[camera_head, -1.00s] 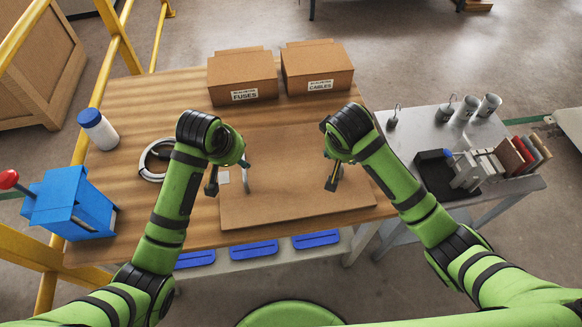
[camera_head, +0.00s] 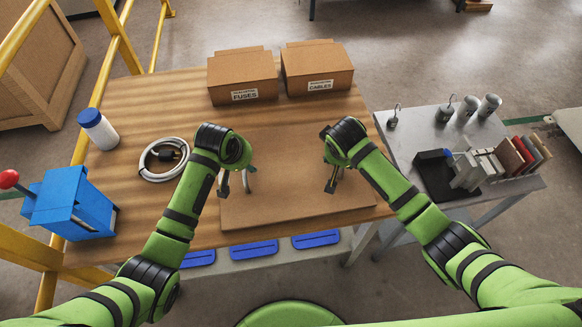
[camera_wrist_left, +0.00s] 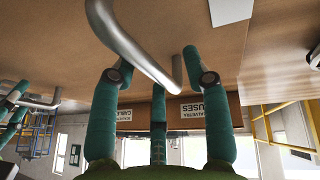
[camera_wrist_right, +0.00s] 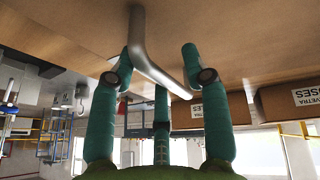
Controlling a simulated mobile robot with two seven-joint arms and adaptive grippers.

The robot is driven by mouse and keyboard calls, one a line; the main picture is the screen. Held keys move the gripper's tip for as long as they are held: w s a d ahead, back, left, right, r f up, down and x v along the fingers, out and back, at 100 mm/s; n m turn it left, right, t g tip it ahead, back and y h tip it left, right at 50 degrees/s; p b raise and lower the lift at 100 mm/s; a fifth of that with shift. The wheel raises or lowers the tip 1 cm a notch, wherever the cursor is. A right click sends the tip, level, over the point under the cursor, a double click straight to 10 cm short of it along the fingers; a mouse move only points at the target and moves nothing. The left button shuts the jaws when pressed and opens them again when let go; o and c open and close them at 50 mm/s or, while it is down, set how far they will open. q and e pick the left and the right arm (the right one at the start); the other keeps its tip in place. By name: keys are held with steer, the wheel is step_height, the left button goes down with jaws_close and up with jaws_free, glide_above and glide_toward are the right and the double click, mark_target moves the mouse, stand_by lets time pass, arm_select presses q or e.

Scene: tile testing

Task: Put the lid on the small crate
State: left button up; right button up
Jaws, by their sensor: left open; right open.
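A flat brown board with metal handles, which looks like the lid (camera_head: 295,200), lies level at the middle of the wooden table. My left gripper (camera_head: 233,185) is open over its left part. A bent metal handle (camera_wrist_left: 135,45) runs across between its fingers in the left wrist view. My right gripper (camera_head: 333,182) is open over the board's right part. Another bent metal handle (camera_wrist_right: 150,60) passes between its fingers in the right wrist view. Whether either handle touches the fingers is unclear. I cannot make out a small crate; whether one is under the board is hidden.
Cartons marked FUSES (camera_head: 243,78) and CABLES (camera_head: 317,68) stand behind the board. A coiled cable (camera_head: 163,160), a white bottle (camera_head: 98,130) and a blue device (camera_head: 70,203) are at left. A grey side table (camera_head: 430,128) with weights and tile samples is at right.

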arm_select(q)
jaws_close()
arm_select(e)
jaws_close()
arm_select(q)
steer(key=shift+r, duration=0.15)
arm_select(e)
steer(key=shift+r, duration=0.15)
